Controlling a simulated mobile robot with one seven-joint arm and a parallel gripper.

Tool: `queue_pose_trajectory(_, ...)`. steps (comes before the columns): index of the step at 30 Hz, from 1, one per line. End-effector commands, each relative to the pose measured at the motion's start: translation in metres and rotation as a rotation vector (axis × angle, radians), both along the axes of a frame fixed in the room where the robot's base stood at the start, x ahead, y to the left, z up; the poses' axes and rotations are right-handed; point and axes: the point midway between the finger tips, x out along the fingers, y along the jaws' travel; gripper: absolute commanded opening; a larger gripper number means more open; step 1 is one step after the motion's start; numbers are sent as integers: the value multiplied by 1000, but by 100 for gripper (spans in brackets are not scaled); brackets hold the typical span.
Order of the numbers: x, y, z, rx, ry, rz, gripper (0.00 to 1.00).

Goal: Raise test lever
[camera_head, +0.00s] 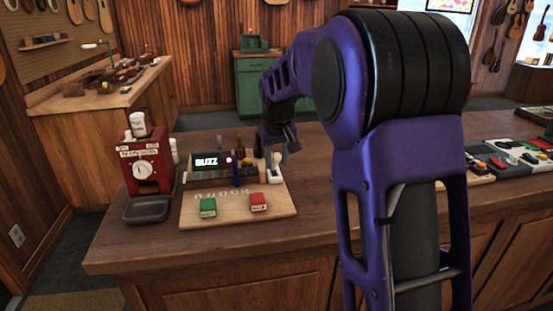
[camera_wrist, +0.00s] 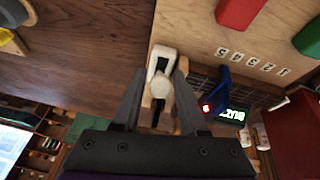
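A white lever piece with a rounded knob (camera_wrist: 160,88) sits on a pale mount at the board's edge. In the head view its white part (camera_head: 275,172) stands at the right end of the device with the lit BUZZ display (camera_head: 206,161). My gripper (camera_wrist: 161,68) points at it, one dark finger on each side. The fingers are apart, with narrow gaps beside the knob; contact is not clear. In the head view my gripper (camera_head: 281,147) is just above the white part, partly hidden by its own links.
The wooden board (camera_head: 232,213) also bears a green block (camera_head: 208,207) and a red block (camera_head: 259,202). A red dial box (camera_head: 147,163) and dark tray (camera_head: 146,209) stand left. Trays of small parts (camera_head: 510,160) lie far right.

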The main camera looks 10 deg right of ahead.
Motion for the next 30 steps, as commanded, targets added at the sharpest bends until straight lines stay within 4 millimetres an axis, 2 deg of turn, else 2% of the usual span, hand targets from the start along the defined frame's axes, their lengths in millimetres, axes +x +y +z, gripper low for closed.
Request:
queue_pose_trajectory(1, 0, 0, 0, 0, 0, 0, 31)
queue_pose_trajectory(6, 0, 0, 0, 0, 0, 0, 1)
queue_pose_trajectory(30, 0, 0, 1, 0, -1, 0, 0)
